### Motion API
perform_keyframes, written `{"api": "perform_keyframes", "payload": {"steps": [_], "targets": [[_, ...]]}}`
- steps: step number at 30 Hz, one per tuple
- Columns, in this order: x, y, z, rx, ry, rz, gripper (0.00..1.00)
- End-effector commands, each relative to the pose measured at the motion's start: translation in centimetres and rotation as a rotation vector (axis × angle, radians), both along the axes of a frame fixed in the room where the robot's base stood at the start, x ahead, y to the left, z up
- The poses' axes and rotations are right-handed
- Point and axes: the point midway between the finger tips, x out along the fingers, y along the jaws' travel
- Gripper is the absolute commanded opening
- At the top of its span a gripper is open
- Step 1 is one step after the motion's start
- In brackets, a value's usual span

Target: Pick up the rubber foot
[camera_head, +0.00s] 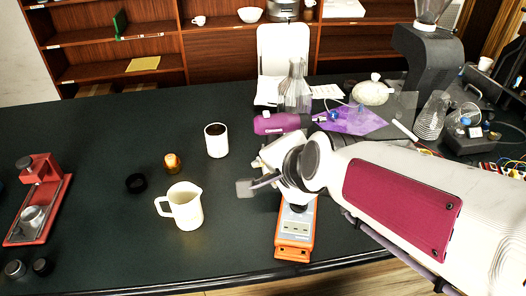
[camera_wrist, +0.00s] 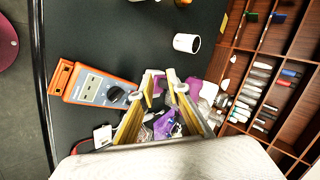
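I cannot make out the rubber foot with certainty in either view. A small black ring (camera_head: 136,183) lies on the dark table, left of the white pitcher; I cannot tell whether it is the foot. Two small dark round pieces (camera_head: 42,266) sit at the table's front left. My gripper (camera_head: 246,187) is above the table, right of the pitcher and behind the orange multimeter in the head view. In the wrist view my gripper (camera_wrist: 161,80) has its yellow-padded fingers apart, with nothing seen held between them.
A white pitcher (camera_head: 185,207), a mug (camera_head: 216,141) and an amber object (camera_head: 172,163) stand left of my gripper. The orange multimeter (camera_head: 294,240) lies under my arm. A purple power tool (camera_head: 277,123) is behind. A red stand (camera_head: 39,200) is far left. The left-back table is clear.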

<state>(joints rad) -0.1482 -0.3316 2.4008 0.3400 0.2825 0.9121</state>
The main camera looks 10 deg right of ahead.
Motion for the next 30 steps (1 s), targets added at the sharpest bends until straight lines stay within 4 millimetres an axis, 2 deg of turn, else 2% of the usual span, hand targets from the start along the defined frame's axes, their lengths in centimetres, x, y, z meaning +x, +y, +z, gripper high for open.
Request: {"api": "perform_keyframes", "payload": {"steps": [9, 18, 30], "targets": [[6.1, 1.8, -0.9, 0.329, -0.013, -0.316, 0.16], [11.1, 2.5, -2.6, 0.636, -0.033, -0.621, 0.16], [15.5, 2.2, -5.7, 0.983, -0.094, -0.964, 0.16]]}}
